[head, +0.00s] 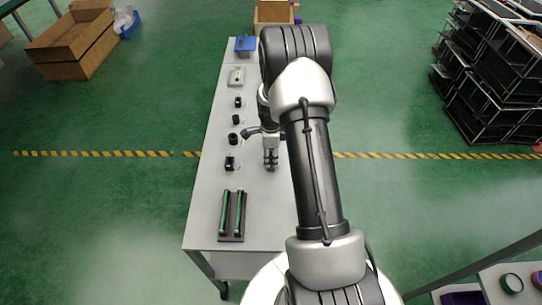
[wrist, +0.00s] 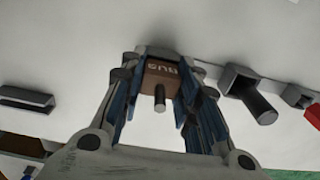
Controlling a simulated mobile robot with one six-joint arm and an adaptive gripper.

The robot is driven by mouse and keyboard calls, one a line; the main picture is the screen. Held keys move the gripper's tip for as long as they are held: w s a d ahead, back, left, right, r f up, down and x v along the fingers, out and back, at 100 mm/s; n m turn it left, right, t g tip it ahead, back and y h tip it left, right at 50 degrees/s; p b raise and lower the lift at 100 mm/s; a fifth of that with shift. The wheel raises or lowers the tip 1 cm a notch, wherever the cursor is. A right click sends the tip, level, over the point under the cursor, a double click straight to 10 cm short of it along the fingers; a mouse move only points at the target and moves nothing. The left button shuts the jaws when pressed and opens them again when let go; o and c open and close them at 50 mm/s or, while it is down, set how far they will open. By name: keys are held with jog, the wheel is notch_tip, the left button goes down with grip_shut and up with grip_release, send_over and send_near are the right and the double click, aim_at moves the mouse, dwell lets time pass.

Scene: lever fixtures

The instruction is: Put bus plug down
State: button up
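The bus plug (wrist: 161,77) is a small brown block with upside-down pale "BUS" lettering and a dark pin sticking out of it, in the upper middle of the wrist view. My gripper (wrist: 162,82) has its two fingers against the block's opposite sides and is shut on it. In the head view my gripper (head: 271,163) points down at the right part of the long grey table (head: 210,185). The plug is too small to make out there. I cannot tell whether it touches the table.
A row of black lever fixtures, such as the nearest one (head: 231,163), runs along the table left of my gripper. A dark base with green bars (head: 232,215) lies near the front. A grey box (head: 236,77) and a blue box (head: 245,46) stand farther back.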

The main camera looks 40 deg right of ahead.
jog(key=o, duration=0.4)
jog(key=shift+o, duration=0.2)
notch_tip(320, 180, up, 12)
jog(key=p, duration=0.3)
jog(key=s+a+r+n+t, duration=0.1)
jog(key=s+a+r+n, duration=0.3)
jog(key=a+r+n, duration=0.45)
jog(key=s+a+r+n+t, duration=0.1)
jog(key=s+a+r+n, duration=0.3)
jog(key=r, duration=0.8)
jog(key=s+a+r+n+t, duration=0.1)
jog(key=s+a+r+n, duration=0.1)
jog(key=s+a+n, duration=0.3)
jog(key=s+a+r+n+t, duration=0.1)
jog(key=s+a+r+n, duration=0.1)
jog(key=s+a+n, duration=0.4)
jog(key=s+n, duration=0.2)
jog(key=s, duration=0.3)
jog(key=shift+s+t, duration=0.3)
jog(key=shift+s, duration=0.1)
